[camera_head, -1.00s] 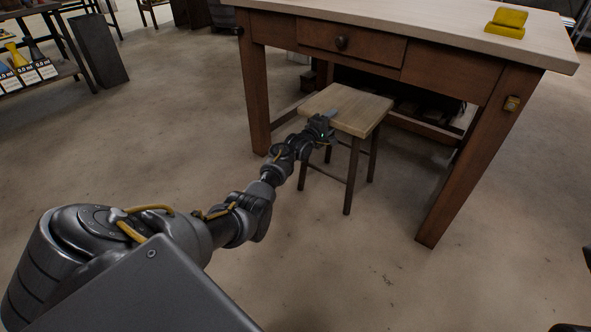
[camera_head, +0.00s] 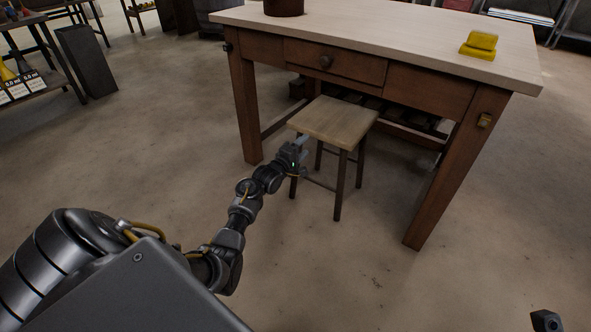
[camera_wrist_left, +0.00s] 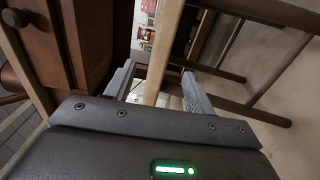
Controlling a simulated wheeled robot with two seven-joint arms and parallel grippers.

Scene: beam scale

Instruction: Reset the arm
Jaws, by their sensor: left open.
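My left arm reaches in from the lower left of the head view. Its gripper (camera_head: 300,145) is at the left front of a wooden stool (camera_head: 335,122), close to the seat's edge. In the left wrist view the two fingers (camera_wrist_left: 158,82) stand apart, so the gripper is open. A pale wooden strip, which looks like the seat edge, shows in the gap between them. I cannot tell whether a finger touches it. My right gripper cannot be made out; only a small dark part of mine shows at the lower right of the head view.
A wooden workbench (camera_head: 400,45) stands behind the stool, with a yellow object (camera_head: 479,46) and a brown pot (camera_head: 284,7) on top. A shelf (camera_head: 35,88) with labelled goods is at far left. The floor (camera_head: 320,270) in front is clear.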

